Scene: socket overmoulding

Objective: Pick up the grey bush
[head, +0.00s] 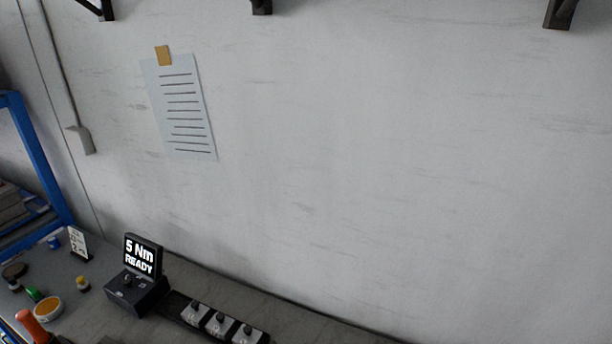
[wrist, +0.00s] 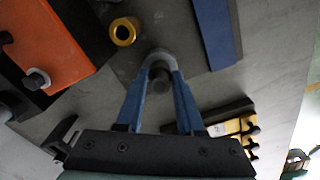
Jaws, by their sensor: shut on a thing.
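In the wrist view, the blue fingers of my gripper (wrist: 160,82) are shut on the grey bush (wrist: 157,55). Its curved grey rim shows between and just beyond the fingertips. A dark round piece shows inside or below the rim; I cannot tell which. I also cannot tell whether the bush touches the grey surface behind it. A brass-coloured bush (wrist: 125,31) is apart from it, up and to the left. The head view shows neither my gripper nor the grey bush.
In the wrist view, an orange block (wrist: 48,40) with dark bolts lies left and a blue strip (wrist: 213,32) upper right. Yellow pieces with black knobs (wrist: 238,126) are lower right. The head view shows a "5 Nm READY" display (head: 142,256) and a bench by the wall (head: 390,150).

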